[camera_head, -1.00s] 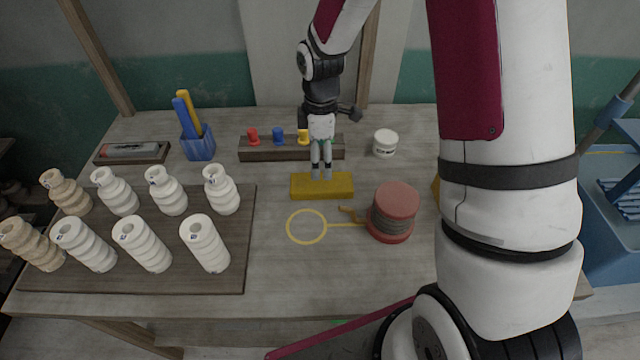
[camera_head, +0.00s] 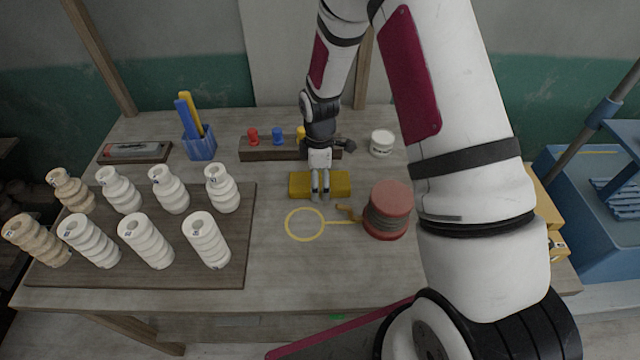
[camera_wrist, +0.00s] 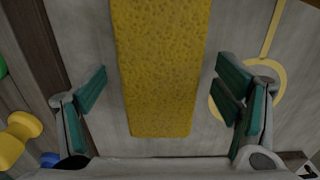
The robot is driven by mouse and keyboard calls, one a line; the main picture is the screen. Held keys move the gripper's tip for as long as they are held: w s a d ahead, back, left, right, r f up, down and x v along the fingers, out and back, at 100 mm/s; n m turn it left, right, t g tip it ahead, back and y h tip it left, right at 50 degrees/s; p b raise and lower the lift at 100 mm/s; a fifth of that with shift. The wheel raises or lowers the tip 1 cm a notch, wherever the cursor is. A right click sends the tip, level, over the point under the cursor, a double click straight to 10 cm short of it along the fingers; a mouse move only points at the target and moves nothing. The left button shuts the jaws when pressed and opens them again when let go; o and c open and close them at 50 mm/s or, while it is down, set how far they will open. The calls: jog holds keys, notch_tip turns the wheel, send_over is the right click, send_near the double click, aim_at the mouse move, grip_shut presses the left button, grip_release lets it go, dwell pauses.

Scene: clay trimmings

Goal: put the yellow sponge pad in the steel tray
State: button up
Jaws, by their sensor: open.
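The yellow sponge pad (camera_head: 300,186) lies flat on the wooden table, in the middle of the head view. In the wrist view the sponge pad (camera_wrist: 160,60) runs from the top edge down between the fingers. My gripper (camera_head: 321,196) is open over the sponge, pointing down. In the wrist view my gripper (camera_wrist: 164,92) has one green-padded finger on each side of the sponge, with a gap on both sides. I cannot tell the fingertips' height above the table. I cannot make out a steel tray in either view.
A red-capped spool (camera_head: 388,210) stands right of the sponge, a yellow ring (camera_head: 305,224) in front. Behind are a wooden rack with coloured knobs (camera_head: 278,138) and a white jar (camera_head: 381,143). Several ribbed clay pieces stand on a dark board (camera_head: 232,268) at left. My arm hides the table's right side.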

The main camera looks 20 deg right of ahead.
jog(key=c, duration=1.4)
